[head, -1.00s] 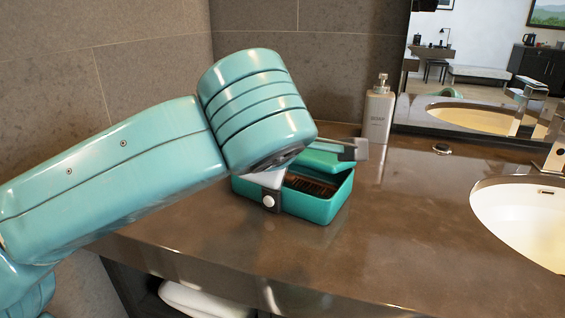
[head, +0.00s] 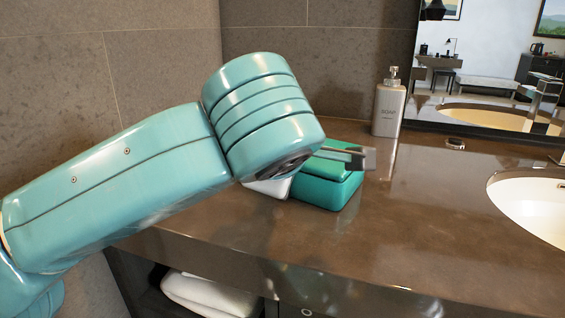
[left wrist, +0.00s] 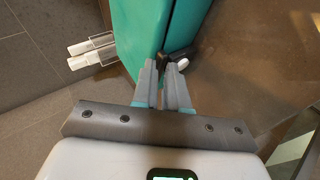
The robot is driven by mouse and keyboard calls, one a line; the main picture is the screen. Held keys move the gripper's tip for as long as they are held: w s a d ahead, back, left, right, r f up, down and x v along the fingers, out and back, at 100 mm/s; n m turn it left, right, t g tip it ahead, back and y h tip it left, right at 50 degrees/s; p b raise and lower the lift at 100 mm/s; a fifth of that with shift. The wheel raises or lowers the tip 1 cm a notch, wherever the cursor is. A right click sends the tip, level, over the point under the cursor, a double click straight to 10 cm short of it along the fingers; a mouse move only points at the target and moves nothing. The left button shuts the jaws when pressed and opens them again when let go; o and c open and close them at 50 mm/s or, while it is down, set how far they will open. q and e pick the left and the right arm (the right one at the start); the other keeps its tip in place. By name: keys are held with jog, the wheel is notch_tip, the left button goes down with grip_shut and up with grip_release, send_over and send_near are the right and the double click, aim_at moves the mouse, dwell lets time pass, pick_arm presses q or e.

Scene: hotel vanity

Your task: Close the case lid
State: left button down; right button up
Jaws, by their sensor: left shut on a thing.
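The teal case (head: 325,191) sits on the brown counter, partly hidden behind my left arm in the head view. Its lid (head: 338,164) lies down on the base, with a thin dark seam between them; I cannot tell if it is fully seated. The case also fills the top of the left wrist view (left wrist: 140,30). There my left gripper (left wrist: 166,70) has its fingers close together at the case's edge, shut on the dark latch (left wrist: 179,56) with a silver knob. My right gripper is not in view.
A soap dispenser (head: 389,108) stands behind the case to the right, by the mirror (head: 480,70). A small dark round item (head: 455,143) and the white sink (head: 535,200) are further right. The counter (head: 420,220) in front is clear. Towels (head: 205,292) lie below.

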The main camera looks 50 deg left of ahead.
pick_arm(q)
jog(key=c, duration=1.2)
grip_release()
